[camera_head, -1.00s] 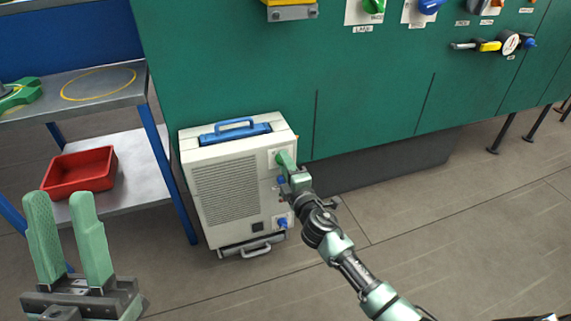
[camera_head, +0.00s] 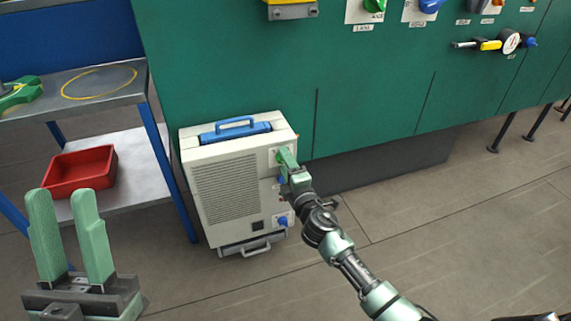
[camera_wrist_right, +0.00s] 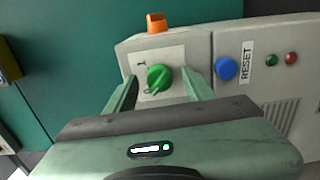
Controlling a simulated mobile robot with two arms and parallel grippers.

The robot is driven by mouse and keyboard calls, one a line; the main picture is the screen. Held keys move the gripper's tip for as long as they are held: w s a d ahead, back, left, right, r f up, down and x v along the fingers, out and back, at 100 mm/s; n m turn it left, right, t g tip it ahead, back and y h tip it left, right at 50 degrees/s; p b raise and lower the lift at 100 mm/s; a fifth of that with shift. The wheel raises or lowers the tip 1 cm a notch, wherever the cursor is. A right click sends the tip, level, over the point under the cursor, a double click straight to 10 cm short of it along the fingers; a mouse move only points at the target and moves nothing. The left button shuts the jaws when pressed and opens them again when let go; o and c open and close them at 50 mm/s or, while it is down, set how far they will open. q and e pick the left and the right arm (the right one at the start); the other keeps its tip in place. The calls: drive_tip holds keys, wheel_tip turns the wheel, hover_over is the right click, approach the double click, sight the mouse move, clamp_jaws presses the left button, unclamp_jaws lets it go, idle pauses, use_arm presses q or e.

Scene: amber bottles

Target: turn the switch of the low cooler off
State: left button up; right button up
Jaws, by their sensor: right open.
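The low cooler (camera_head: 228,190) is a cream box with a grille and a blue handle on top, standing on the floor against the green cabinet. Its switch is a green knob (camera_wrist_right: 160,77) on a pale plate with a "1" mark at its upper left, seen in the right wrist view. My right gripper (camera_head: 284,157) is at the cooler's upper right front and hides the knob in the head view. Its fingers are open, one on each side of the knob; contact is unclear. My left gripper (camera_head: 64,197) is open and empty at the lower left.
A blue button (camera_wrist_right: 226,68) marked RESET sits beside the switch, with small green and red lamps. A blue knob (camera_head: 282,221) is low on the cooler. A shelf with a red tray (camera_head: 80,185) stands left. The floor at right is free.

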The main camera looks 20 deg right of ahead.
use_arm(q)
drive_tip(key=w+f+g+y+p, duration=0.1)
drive_tip(key=w+f+g, duration=0.2)
drive_tip(key=w, duration=0.2)
drive_tip(key=shift+d+f+y, duration=0.15)
drive_tip(key=shift+d+y, duration=0.15)
drive_tip(key=shift+d, duration=0.15)
use_arm(e)
drive_tip(key=s, duration=0.7)
drive_tip(key=shift+s+d, duration=0.15)
drive_tip(key=shift+s, duration=0.25)
